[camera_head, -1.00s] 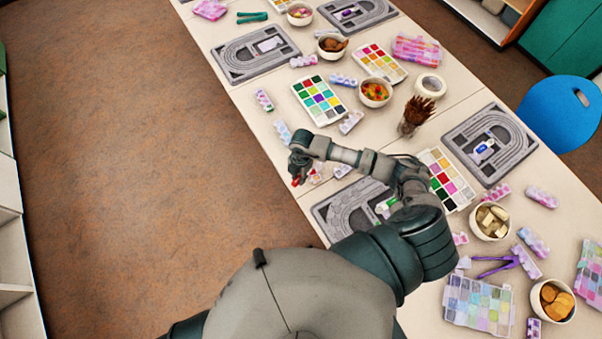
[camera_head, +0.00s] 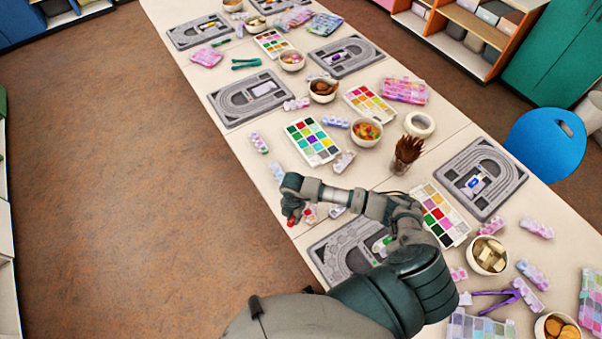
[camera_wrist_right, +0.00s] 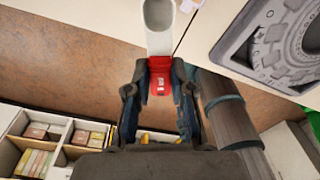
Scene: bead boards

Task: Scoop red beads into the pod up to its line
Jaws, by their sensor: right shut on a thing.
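My right gripper (camera_head: 291,211) is at the near-left edge of the table, beyond the nearest grey bead board (camera_head: 341,254). In the right wrist view my right gripper (camera_wrist_right: 159,92) is shut on the red handle of a scoop (camera_wrist_right: 158,22), whose pale, trough-shaped end points away from the jaws. A bead tray (camera_head: 441,214) with coloured compartments, red among them, lies to the right of my forearm. A small green and white item (camera_head: 381,245) on the nearest board is partly behind my arm; I cannot tell whether it is the pod. My left gripper is out of view.
Other bead boards, bead trays (camera_head: 313,141), bowls (camera_head: 366,132), a tape roll (camera_head: 419,124) and a brown brush bundle (camera_head: 407,152) crowd the long table. A blue chair (camera_head: 546,143) stands on the far side. The floor at left is clear.

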